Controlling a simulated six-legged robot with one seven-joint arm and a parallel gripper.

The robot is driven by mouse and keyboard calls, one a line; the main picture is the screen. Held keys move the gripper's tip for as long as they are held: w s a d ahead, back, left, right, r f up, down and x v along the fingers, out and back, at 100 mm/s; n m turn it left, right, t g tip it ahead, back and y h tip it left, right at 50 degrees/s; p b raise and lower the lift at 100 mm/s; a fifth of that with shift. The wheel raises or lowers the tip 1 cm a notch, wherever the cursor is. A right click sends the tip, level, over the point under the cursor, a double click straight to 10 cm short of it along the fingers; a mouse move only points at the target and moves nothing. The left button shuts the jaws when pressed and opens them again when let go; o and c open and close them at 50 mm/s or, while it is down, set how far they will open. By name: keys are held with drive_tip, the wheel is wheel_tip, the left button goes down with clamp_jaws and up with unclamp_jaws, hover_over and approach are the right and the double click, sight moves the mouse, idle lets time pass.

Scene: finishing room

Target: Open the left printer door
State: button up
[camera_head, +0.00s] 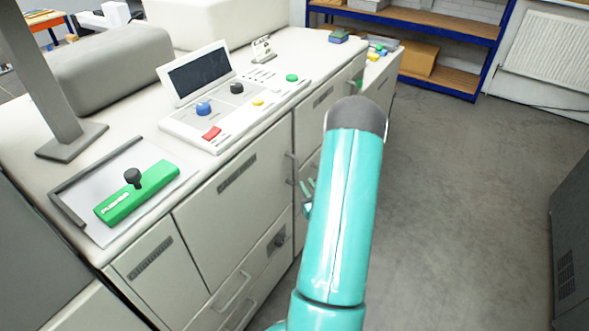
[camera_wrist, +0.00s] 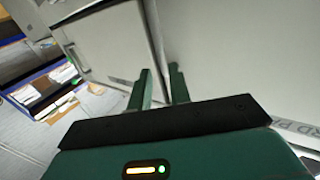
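The printer is a long off-white machine (camera_head: 160,110) with a control panel on top. Its left door (camera_head: 235,195) is a flat front panel that looks closed, with a dark vent label and an upright handle (camera_head: 290,165) near its right edge. My gripper (camera_head: 309,188) is beside the front near that handle, partly hidden behind my teal arm. In the wrist view, the two dark green fingers of my gripper (camera_wrist: 160,72) are apart. Pale panels and an upright dark seam (camera_wrist: 153,35) lie beyond them. I cannot tell whether the handle is between the fingers.
A green tool (camera_head: 137,193) lies on the machine's top near a grey post (camera_head: 50,80). Drawers with bar handles (camera_head: 233,290) are below the door. Blue-framed shelves (camera_head: 440,45) stand at the back, and a dark grey cabinet (camera_head: 572,240) at right. Grey floor (camera_head: 460,200) is clear.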

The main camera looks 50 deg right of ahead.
sight(297, 170)
drive_tip(key=x, duration=0.9)
drive_tip(key=shift+w, duration=0.25)
clamp_jaws()
